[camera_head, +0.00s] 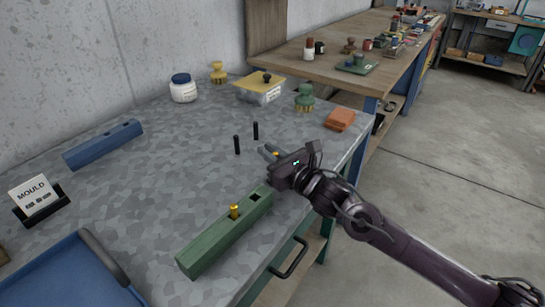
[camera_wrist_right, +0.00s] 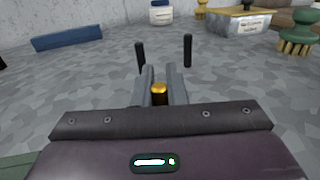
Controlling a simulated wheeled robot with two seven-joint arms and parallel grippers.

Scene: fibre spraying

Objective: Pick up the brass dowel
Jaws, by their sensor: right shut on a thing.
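My right gripper (camera_head: 270,152) is over the grey table, shut on a brass dowel (camera_wrist_right: 159,93). In the right wrist view the dowel's rounded gold top shows between the two grey fingers (camera_wrist_right: 160,84). In the head view only a small gold bit of this dowel (camera_head: 276,154) shows beside the gripper. A second brass dowel (camera_head: 234,211) stands upright in the green block (camera_head: 215,240). The block also has a dark open hole near its far end. I cannot tell whether the held dowel touches the table. My left gripper is not in view.
Two black pegs (camera_head: 237,145) stand upright just beyond my right gripper. A blue block (camera_head: 104,145), a MOULD sign (camera_head: 36,195) and a blue tray (camera_head: 60,280) are at the left. A jar, brushes, a lidded box and an orange block line the back. The table's middle is clear.

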